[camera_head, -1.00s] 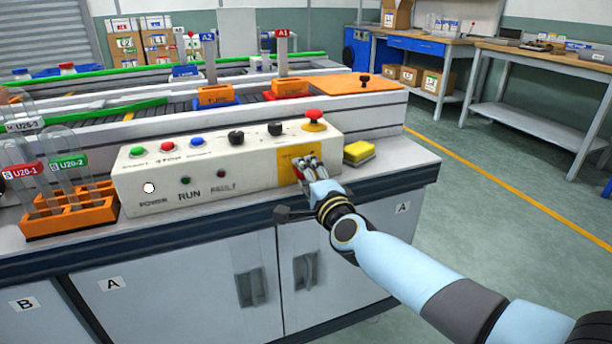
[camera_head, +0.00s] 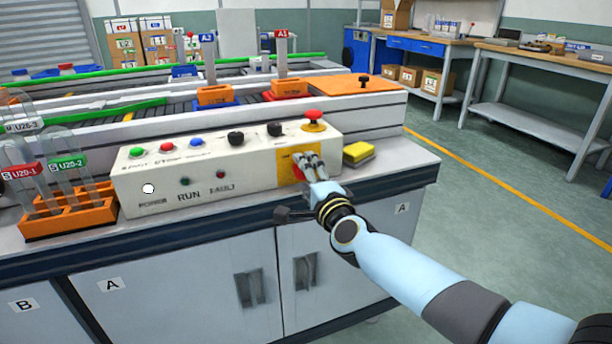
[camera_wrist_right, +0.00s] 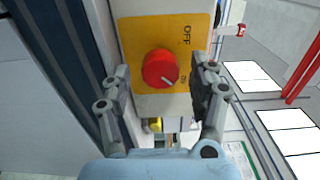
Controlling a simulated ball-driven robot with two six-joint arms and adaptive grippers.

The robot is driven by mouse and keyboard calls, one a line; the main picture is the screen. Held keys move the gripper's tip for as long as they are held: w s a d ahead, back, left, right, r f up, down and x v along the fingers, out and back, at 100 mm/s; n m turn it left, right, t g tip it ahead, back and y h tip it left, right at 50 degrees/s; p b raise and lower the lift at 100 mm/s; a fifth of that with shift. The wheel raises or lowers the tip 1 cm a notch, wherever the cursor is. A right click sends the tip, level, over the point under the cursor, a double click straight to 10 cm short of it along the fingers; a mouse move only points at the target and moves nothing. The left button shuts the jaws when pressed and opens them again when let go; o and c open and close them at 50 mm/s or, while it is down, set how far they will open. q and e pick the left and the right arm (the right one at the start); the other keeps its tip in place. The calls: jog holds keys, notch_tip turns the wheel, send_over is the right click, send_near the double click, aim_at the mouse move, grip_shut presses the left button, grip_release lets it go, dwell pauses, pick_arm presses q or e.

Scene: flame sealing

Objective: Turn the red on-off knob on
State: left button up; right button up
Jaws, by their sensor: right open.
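The red on-off knob (camera_wrist_right: 160,69) sits on a yellow plate (camera_wrist_right: 133,33) at the right end of the white control box (camera_head: 135,187). The plate has OFF and ON labels. The knob's white mark points to the lower right in the wrist view, towards the ON label's side. My right gripper (camera_wrist_right: 164,76) is open, with one finger on each side of the knob and visible gaps to it. In the head view my right gripper (camera_head: 307,161) is in front of the plate and partly hides the knob. My left gripper is not in view.
A red mushroom button (camera_head: 314,116) is on top of the box, with several buttons and black knobs to its left. A yellow sponge-like block (camera_head: 359,152) lies right of the box. An orange tube rack (camera_head: 68,215) stands at the left.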

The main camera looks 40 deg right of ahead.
jog(key=v, duration=1.2)
jog(key=s+a+f+n+g+y, duration=0.1)
jog(key=s+f+n+g, duration=0.3)
jog(key=f, duration=0.6)
jog(key=s+f+n+g+y, duration=0.1)
jog(key=s+f+n, duration=0.1)
jog(key=s+f, duration=0.6)
jog(key=s+a+f+n+g+y, duration=0.15)
jog(key=s+f+n, duration=0.25)
jog(key=f, duration=0.8)
jog(key=s+f+n+g, duration=0.3)
jog(key=s+f, duration=0.1)
jog(key=s, duration=0.6)
jog(key=s+f+n+g, duration=0.4)
jog(key=s+f, duration=0.1)
jog(key=s, duration=0.4)
jog(key=s+f+n+g, duration=0.3)
jog(key=s+f+n, duration=0.1)
jog(key=s, duration=0.6)
jog(key=shift+s+d+f, duration=0.15)
jog(key=shift+s+f, duration=0.2)
jog(key=shift+c, duration=0.3)
